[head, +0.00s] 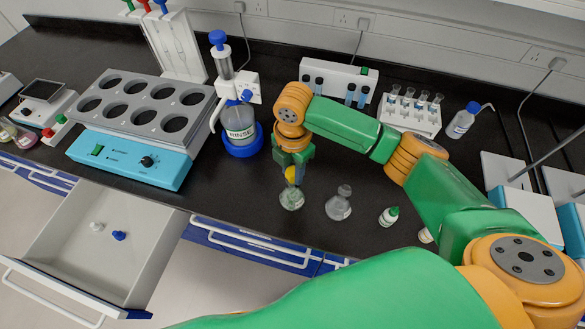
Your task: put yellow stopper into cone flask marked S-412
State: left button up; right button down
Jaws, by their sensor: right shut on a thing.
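My right gripper (292,168) points down and is shut on the yellow stopper (290,174). The stopper is directly above or at the mouth of a clear cone flask (291,199) with greenish contents. The gripper and stopper cover that flask's mouth, so I cannot tell whether the stopper touches it. A second cone flask (339,205) of clear glass stands upright just to the right. No marking S-412 is readable on either flask. My left gripper is not in view.
An open drawer (60,240) at the left holds a white stopper (96,227) and a blue stopper (119,236). A small green-capped bottle (389,217) stands right of the flasks, near the bench's front edge.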

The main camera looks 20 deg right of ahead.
jog(key=shift+f, duration=0.4)
jog(key=shift+c, duration=2.4)
grip_release()
jog(key=shift+s, duration=0.1)
notch_tip(320, 180, up, 6)
jog(key=shift+r+b, duration=0.15)
jog(key=shift+b, duration=0.75)
jog(key=shift+r, duration=0.45)
